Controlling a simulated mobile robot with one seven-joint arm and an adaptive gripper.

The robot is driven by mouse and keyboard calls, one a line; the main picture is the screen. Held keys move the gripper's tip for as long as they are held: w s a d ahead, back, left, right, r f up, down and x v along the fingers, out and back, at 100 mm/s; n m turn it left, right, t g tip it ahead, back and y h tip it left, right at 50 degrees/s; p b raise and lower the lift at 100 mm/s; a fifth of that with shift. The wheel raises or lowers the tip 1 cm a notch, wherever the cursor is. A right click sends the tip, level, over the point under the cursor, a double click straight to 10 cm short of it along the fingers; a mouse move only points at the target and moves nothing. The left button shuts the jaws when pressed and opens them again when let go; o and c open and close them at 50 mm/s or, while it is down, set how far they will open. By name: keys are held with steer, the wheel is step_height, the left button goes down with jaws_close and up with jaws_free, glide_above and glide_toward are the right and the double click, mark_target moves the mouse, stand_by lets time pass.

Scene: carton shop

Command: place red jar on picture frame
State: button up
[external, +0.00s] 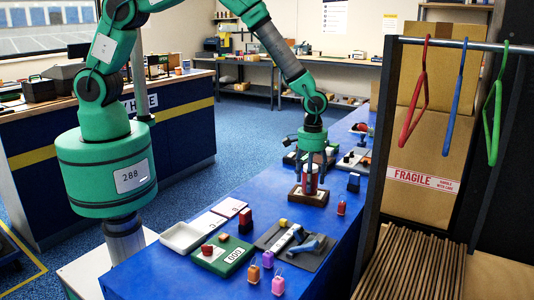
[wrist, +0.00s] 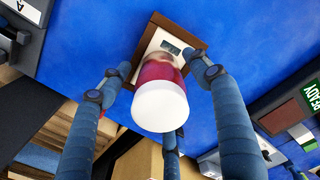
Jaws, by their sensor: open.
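The red jar (external: 311,183) with a white lid stands upright on the brown wooden picture frame (external: 318,200) in the external view. In the wrist view the jar's white lid (wrist: 160,106) faces the camera, and its red body overlaps the frame (wrist: 154,29), which has a pale inside and a small dark display. My gripper (external: 312,176) is open and points down over the jar. Its blue-grey fingers stand spread around the jar, with gaps visible beside it in the wrist view. The jar's underside and its contact with the frame are hidden.
A rack with coloured hangers (external: 461,90) is at the right.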

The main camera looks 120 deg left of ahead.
step_height(320, 180, up, 12)
steer(key=shift+r+p, duration=0.1)
steer(key=shift+p, duration=0.9)
stand_by(0.4)
